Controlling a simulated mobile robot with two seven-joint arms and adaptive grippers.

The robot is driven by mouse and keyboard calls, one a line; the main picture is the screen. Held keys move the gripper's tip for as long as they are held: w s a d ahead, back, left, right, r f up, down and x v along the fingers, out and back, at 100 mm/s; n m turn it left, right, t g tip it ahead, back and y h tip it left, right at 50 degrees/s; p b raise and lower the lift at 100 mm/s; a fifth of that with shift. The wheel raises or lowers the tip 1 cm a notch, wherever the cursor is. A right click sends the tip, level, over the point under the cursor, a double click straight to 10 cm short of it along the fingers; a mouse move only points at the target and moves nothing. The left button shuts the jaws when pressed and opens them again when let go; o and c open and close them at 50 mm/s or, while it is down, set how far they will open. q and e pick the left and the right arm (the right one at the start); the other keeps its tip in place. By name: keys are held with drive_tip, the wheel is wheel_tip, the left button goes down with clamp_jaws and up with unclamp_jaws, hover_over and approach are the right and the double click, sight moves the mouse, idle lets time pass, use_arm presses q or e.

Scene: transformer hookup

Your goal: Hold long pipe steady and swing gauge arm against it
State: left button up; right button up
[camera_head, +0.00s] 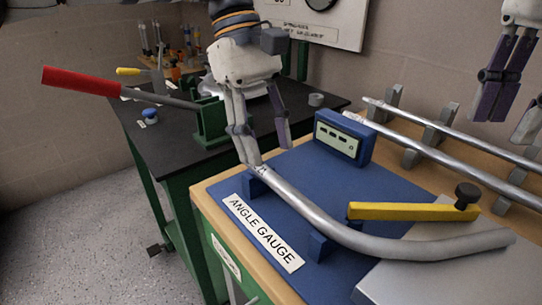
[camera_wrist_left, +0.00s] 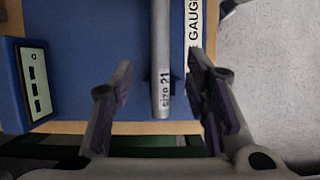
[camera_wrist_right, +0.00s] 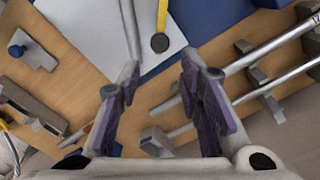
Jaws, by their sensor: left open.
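The long silver pipe (camera_head: 320,222) lies bent on the blue angle gauge board (camera_head: 285,172), its far end curving right past a grey plate. The yellow gauge arm (camera_head: 400,211) with a black knob (camera_head: 467,193) sits beside the bend, with a gap visible between them. My left gripper (camera_head: 270,152) is open at the pipe's straight end. In the left wrist view the pipe (camera_wrist_left: 161,60), marked "size 21", runs between the spread fingers. My right gripper (camera_head: 508,128) is open and empty above the right side; its wrist view shows the gauge arm (camera_wrist_right: 162,14) ahead.
A blue box with a display (camera_head: 339,138) stands at the board's back edge. Other straight pipes (camera_head: 455,157) rest on grey holders at the right. A black-topped table (camera_head: 165,150) with a red-handled tool (camera_head: 82,82) stands at the left. Floor is open in front of it.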

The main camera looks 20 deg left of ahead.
sight(275, 176)
use_arm(q)
drive_tip(key=x, duration=0.5)
drive_tip(key=shift+f, duration=0.1)
clamp_jaws()
use_arm(e)
drive_tip(key=shift+o, duration=1.3)
wheel_tip(275, 176, down, 10)
drive_tip(key=m, duration=1)
